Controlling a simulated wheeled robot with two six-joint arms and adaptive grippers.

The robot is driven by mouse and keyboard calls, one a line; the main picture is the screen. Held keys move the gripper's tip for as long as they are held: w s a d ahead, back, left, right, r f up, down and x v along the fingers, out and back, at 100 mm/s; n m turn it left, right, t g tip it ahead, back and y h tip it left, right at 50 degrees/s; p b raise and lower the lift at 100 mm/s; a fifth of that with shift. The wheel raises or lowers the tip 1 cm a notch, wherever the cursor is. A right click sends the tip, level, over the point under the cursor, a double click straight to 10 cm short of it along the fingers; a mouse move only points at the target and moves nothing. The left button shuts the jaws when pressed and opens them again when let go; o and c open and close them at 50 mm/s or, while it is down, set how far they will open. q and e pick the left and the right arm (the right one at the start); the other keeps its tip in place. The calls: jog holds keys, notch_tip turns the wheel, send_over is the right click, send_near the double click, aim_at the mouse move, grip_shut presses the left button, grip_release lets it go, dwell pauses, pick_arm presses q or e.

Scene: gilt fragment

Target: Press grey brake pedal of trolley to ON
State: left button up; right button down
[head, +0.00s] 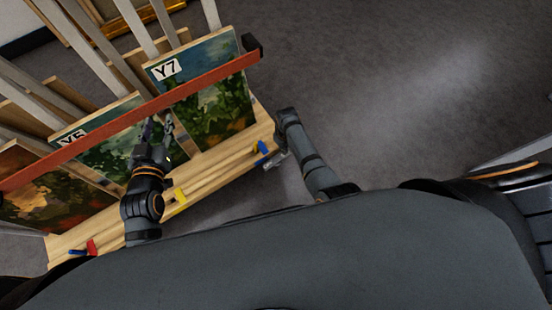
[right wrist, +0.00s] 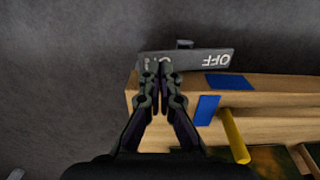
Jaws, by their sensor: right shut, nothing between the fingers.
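The grey brake pedal (right wrist: 195,60) lies beside the end of the trolley's wooden base (right wrist: 270,97) in the right wrist view. Its right end reads OFF, upside down; lettering on its left part is mostly hidden behind my fingers. My right gripper (right wrist: 157,66) is shut and empty, its fingertips over that left part. I cannot tell whether they touch it. In the head view the trolley's base (head: 215,160) runs diagonally. My left gripper (head: 158,128) is open and empty, in front of the paintings by the red bar.
The red bar (head: 205,81) crosses in front of paintings marked Y7 (head: 213,110) and Y5 (head: 105,140). A yellow peg (right wrist: 235,137) and blue patches (right wrist: 228,81) are on the base. Grey floor (head: 400,80) right of the trolley is clear.

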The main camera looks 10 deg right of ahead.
jog(key=shift+f+b, duration=0.8)
jog(key=shift+f, duration=0.45)
dwell(0.3)
jog(key=shift+r, duration=0.1)
notch_tip(320, 180, up, 7)
jog(key=p, duration=0.8)
dwell(0.4)
